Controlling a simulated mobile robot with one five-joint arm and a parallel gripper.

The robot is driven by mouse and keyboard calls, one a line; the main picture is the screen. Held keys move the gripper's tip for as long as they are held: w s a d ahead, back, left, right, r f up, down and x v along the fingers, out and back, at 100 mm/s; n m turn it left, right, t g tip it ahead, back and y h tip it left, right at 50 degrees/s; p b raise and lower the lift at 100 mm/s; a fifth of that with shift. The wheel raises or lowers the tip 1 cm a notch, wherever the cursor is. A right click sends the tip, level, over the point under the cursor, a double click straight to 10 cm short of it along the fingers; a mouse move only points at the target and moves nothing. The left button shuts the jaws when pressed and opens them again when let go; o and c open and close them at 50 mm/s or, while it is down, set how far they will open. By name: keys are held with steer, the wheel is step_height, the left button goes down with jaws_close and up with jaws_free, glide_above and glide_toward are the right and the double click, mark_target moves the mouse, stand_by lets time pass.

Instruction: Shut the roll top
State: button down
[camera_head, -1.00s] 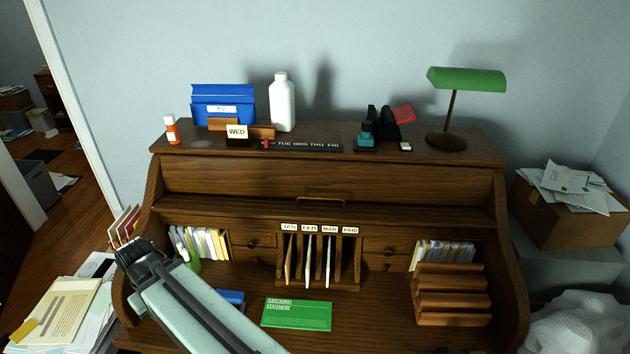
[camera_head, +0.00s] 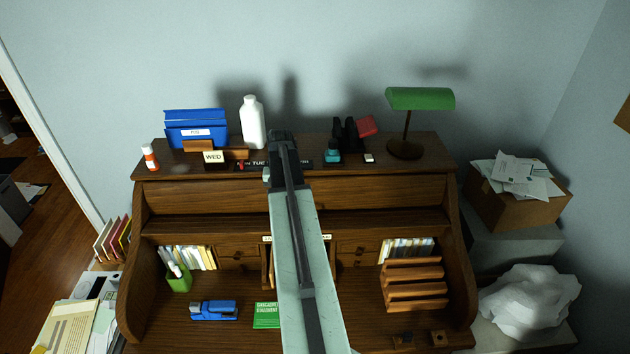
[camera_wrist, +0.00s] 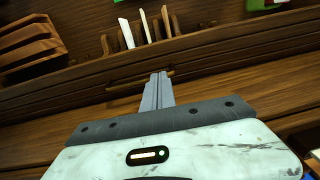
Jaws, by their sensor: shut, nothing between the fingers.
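The roll top (camera_head: 370,222) is the brown wooden front of the desk, raised so the desk interior is open below it. Its brass handle (camera_wrist: 124,86) shows in the wrist view on the lower part of the roll top. My gripper (camera_wrist: 159,76) is shut and empty, its fingertips overlapping the handle near one end in that view. I cannot tell whether they touch.
The desk top holds a blue box (camera_head: 196,128), a white bottle (camera_head: 253,122) and a green lamp (camera_head: 420,99). Inside are a blue stapler (camera_head: 214,310), a green cup (camera_head: 179,279) and a wooden sorter (camera_head: 414,285). A carton (camera_head: 520,204) stands at the right.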

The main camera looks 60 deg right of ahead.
steer(key=s+d+r+m+p, duration=0.25)
steer(key=s+d+r, duration=0.25)
steer(key=s+d, duration=0.4)
steer(key=f+b, duration=0.3)
steer(key=w+f+b, duration=0.1)
steer(key=f+b, duration=0.3)
steer(key=d+f+b, duration=0.1)
steer(key=f+b, duration=0.2)
steer(key=f, duration=0.1)
steer(key=shift+w+b, duration=0.25)
steer(key=shift+b, duration=0.05)
steer(key=shift+r, duration=0.1)
steer(key=shift+r, duration=0.1)
